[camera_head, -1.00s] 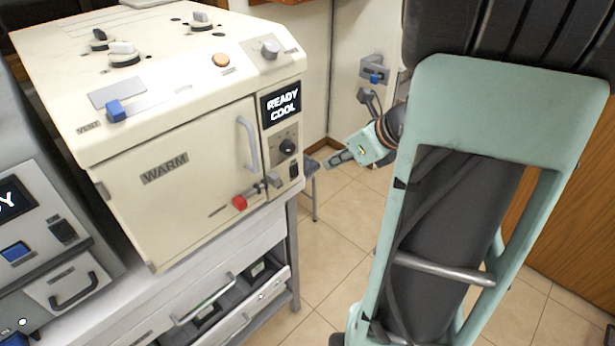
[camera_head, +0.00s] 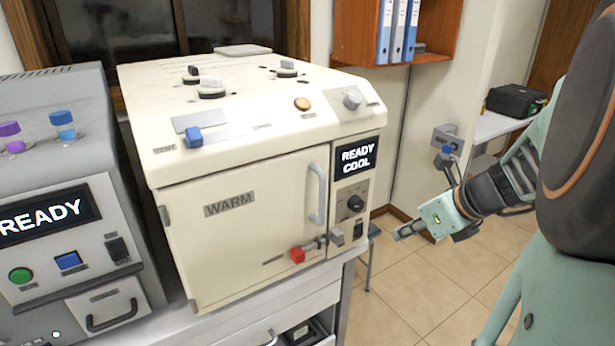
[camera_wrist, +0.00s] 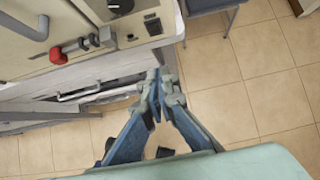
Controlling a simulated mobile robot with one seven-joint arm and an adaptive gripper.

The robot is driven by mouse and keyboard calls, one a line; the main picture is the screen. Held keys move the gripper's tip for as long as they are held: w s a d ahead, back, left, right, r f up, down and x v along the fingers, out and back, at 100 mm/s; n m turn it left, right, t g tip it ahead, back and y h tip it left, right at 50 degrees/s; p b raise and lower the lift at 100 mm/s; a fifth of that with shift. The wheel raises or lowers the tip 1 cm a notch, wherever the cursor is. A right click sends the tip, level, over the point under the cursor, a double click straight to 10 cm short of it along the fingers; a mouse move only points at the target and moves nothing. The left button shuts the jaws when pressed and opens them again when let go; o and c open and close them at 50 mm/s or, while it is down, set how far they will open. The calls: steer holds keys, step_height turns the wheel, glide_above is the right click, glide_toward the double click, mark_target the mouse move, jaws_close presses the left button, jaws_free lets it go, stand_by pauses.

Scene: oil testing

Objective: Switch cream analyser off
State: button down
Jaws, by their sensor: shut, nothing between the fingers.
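The cream analyser (camera_head: 265,185) stands on a bench in the head view, its door shut and labelled WARM. Its display (camera_head: 357,157) reads READY COOL. Below the display are a black knob (camera_head: 355,203) and a small dark switch (camera_head: 358,230); the switch also shows in the wrist view (camera_wrist: 153,26). A red-ended lever (camera_head: 298,255) sits under the door handle (camera_head: 318,194). My gripper (camera_head: 398,236) is to the right of the analyser's front, apart from it. In the wrist view my gripper (camera_wrist: 156,78) is shut and empty, with floor and the bench's drawers beyond.
A grey machine (camera_head: 70,220) with a READY display, a green button and a blue switch stands left of the analyser. A stool (camera_head: 372,235) is beside the bench. A wall fixture (camera_head: 445,140) is behind my gripper. Tiled floor (camera_head: 440,290) is clear at right.

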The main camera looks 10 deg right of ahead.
mark_target(360, 237)
steer(key=shift+w+a+r+b+x, duration=0.1)
steer(key=shift+w+r+b+x, duration=0.2)
steer(key=shift+x, duration=1.7)
steer(key=shift+w+a+r+b+x, duration=0.2)
steer(key=shift+w+r+x, duration=0.15)
steer(key=shift+x, duration=1.6)
steer(key=shift+w+a+r+b+x, duration=0.1)
steer(key=shift+w+r+b+x, duration=0.25)
steer(key=shift+x, duration=1.65)
steer(key=shift+f, duration=0.15)
steer(key=shift+w+a+f, duration=0.1)
steer(key=shift+w+f, duration=0.1)
steer(key=shift+w, duration=0.05)
steer(key=shift+r, duration=0.25)
